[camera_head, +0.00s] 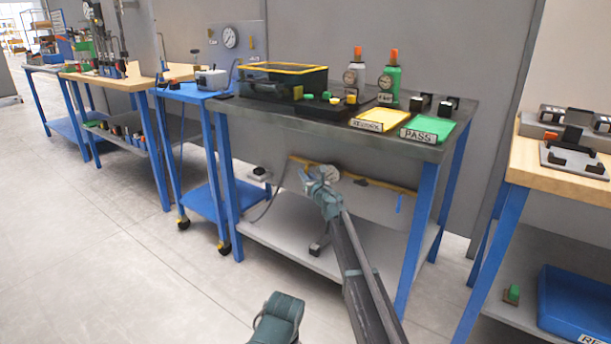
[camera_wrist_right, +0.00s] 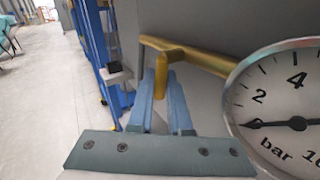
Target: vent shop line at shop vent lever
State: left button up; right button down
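A brass-coloured pipe (camera_head: 375,184) runs along the wall behind the grey workbench, below its top. A round gauge (camera_head: 329,172) sits on this line; its dial also shows large at the right of the right wrist view (camera_wrist_right: 285,115), marked bar. My right gripper (camera_head: 308,178) is in front of the pipe, beside the gauge. In the right wrist view a short brass end (camera_wrist_right: 162,68) of the pipe lies at the blue fingertips, between or just behind them. I cannot tell whether they touch it. A small blue part (camera_head: 399,203) hangs near the pipe's right end.
The workbench top (camera_head: 290,110) is above my right arm and its lower shelf (camera_head: 285,240) below. Its blue legs (camera_head: 418,235) stand at both sides. A blue cart (camera_head: 205,195) is to the left, a wooden-topped bench (camera_head: 560,165) to the right. The floor at left is clear.

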jog(key=shift+a+f+b, duration=0.15)
jog(key=shift+f+b, duration=0.05)
jog(key=shift+b, duration=0.45)
jog(key=t+b, duration=0.1)
jog(key=m+t+b, duration=0.1)
jog(key=b, duration=0.1)
jog(key=shift+w+a+r+m+y, duration=0.1)
jog(key=shift+w+a+m+y, duration=0.1)
jog(key=shift+a+m+y, duration=0.1)
jog(key=shift+r+m+t+b, duration=0.25)
jog(key=shift+m+t+b, duration=0.25)
jog(key=shift+t+b, duration=0.4)
jog(key=c, duration=1.1)
grip_release()
jog(key=shift+w, duration=0.1)
jog(key=shift+c, duration=0.2)
